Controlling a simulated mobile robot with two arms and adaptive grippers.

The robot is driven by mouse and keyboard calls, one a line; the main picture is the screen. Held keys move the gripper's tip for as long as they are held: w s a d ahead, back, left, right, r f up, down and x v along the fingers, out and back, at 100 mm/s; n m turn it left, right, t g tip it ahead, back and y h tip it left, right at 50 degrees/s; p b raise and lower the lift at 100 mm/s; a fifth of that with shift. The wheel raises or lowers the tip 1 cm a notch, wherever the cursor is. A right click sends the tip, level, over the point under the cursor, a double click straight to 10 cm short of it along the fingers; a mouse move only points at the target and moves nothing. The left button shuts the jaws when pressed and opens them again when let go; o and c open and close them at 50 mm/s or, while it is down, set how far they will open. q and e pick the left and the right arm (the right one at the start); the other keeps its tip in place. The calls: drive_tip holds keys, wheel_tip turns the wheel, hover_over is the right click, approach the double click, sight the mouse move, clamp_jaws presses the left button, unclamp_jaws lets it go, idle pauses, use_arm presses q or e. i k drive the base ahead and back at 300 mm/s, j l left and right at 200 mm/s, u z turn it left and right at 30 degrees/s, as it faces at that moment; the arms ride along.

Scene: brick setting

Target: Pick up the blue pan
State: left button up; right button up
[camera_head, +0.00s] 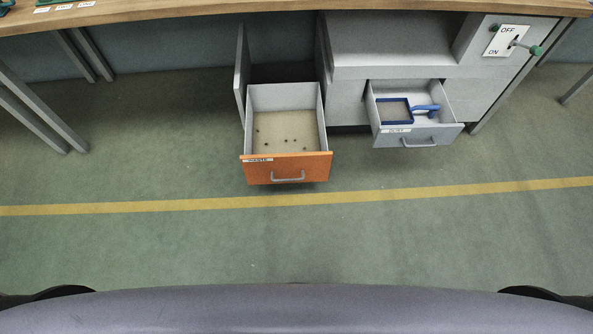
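The blue pan (395,111) lies in the open grey drawer (428,138) at the right of the cabinet. It has a square blue rim around a grey-brown inside, and its blue handle (427,109) points to the right. The pan appears to lie flat on the drawer's floor. Neither of my grippers shows in the head view. Only dark parts at the bottom left and bottom right edges are seen, and no fingers can be made out.
An open orange-fronted drawer (288,170) with several small dark bits inside stands left of the grey drawer. A wooden worktop (250,7) runs above. An ON/OFF switch panel (505,41) is at upper right. The green floor (300,240) with a yellow line (120,208) is clear.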

sight(395, 110)
drive_tip(key=l+u, duration=0.1)
drive_tip(key=u, duration=0.25)
drive_tip(key=l+u, duration=0.35)
drive_tip(key=l, duration=0.4)
drive_tip(key=k+l+u, duration=0.1)
drive_tip(key=l+u, duration=0.3)
drive_tip(key=l, duration=0.35)
